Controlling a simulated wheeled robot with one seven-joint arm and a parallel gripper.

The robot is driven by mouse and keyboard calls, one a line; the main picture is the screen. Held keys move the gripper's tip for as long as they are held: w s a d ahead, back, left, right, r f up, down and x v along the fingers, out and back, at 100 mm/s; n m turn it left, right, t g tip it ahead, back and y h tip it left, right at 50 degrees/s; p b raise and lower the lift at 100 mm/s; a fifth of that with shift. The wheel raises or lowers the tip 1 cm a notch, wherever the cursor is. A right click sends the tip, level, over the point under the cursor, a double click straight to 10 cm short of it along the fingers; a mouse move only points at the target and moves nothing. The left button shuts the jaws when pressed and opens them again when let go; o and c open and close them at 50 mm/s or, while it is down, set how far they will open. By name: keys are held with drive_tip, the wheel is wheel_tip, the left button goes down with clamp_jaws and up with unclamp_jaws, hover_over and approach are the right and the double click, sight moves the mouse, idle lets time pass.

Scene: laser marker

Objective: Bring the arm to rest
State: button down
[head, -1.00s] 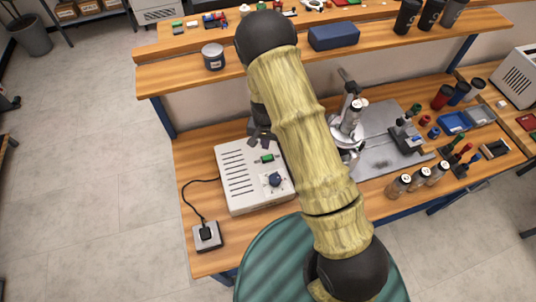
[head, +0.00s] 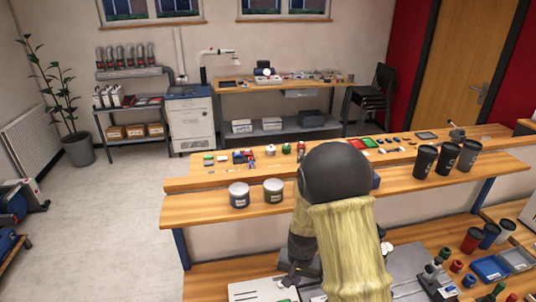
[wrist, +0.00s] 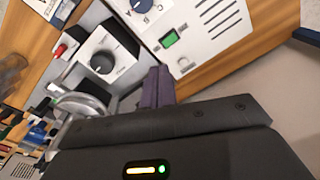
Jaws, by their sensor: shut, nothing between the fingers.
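My arm (head: 345,250) reaches forward over the workbench in the head view, with its dark elbow in front of the raised shelf. My gripper is low in that view, partly hidden by the arm, near the white control box (head: 255,290). In the wrist view my gripper (wrist: 158,85) has its two dark fingers together with nothing between them. Beyond them is the control box (wrist: 215,25) with a lit green switch (wrist: 169,39) and a blue knob. A second box with a dark knob (wrist: 103,62) stands left of the fingers.
Two lidded jars (head: 238,195) stand on the wooden shelf (head: 205,212) left of my elbow. Black cups (head: 447,158) stand on it at right. The microscope-like device (head: 434,275), a blue tray (head: 490,268) and bottles crowd the bench at right. The floor at left (head: 110,215) is clear.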

drive_tip(key=s+d+r+n+t+b, duration=0.1)
drive_tip(key=s+d+r, duration=0.2)
drive_tip(key=s+r, duration=0.3)
drive_tip(key=s+d+r+n+t+b, duration=0.1)
drive_tip(key=s+d+r, duration=0.3)
drive_tip(key=s, duration=0.3)
drive_tip(key=shift+s+r+n, duration=0.4)
drive_tip(key=shift+r, duration=0.5)
